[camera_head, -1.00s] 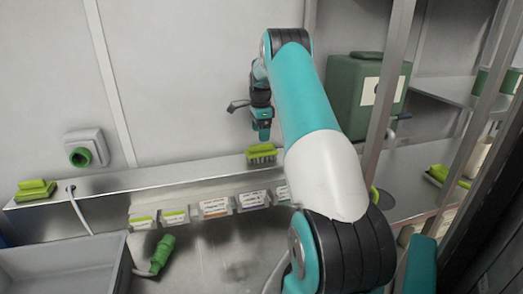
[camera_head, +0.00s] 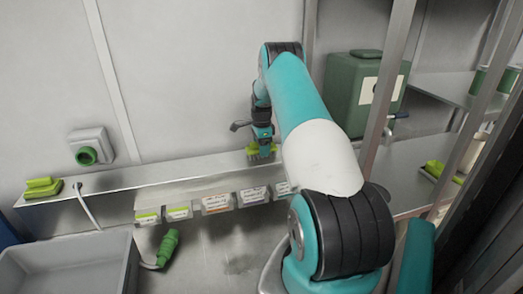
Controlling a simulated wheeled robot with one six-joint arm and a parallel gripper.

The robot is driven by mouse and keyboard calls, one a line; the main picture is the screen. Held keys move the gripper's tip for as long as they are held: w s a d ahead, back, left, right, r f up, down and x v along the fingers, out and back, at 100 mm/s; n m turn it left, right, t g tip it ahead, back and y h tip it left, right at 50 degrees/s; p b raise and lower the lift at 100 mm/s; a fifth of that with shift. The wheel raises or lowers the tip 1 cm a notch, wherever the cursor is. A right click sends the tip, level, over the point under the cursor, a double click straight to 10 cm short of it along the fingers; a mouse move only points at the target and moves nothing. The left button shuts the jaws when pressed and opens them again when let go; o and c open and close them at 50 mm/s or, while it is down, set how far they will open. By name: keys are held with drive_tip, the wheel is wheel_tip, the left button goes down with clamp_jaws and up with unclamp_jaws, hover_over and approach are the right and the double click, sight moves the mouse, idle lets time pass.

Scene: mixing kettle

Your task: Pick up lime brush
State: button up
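A lime brush (camera_head: 252,151) with bristles down sits on the narrow steel ledge (camera_head: 130,177) against the back wall. My gripper (camera_head: 263,151) is over this brush, pointing down, and its fingers cover the middle of it. Whether the fingers touch it or are closed on it cannot be made out. A second lime brush (camera_head: 42,187) lies at the left end of the ledge. A third lime brush (camera_head: 442,172) lies on the right-hand steel surface, behind the metal post.
Several labelled holders (camera_head: 216,203) hang along the ledge front. A grey bin (camera_head: 70,262) and a green plug (camera_head: 167,247) on a cable are at lower left. A green container (camera_head: 350,88) stands behind my arm. Metal posts (camera_head: 386,80) rise at the right.

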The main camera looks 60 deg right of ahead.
drive_tip(key=c, duration=0.7)
drive_tip(key=shift+r, duration=0.1)
wheel_tip(320, 180, up, 20)
drive_tip(key=b, duration=0.6)
drive_tip(key=o, duration=0.4)
drive_tip(key=shift+c, duration=1.4)
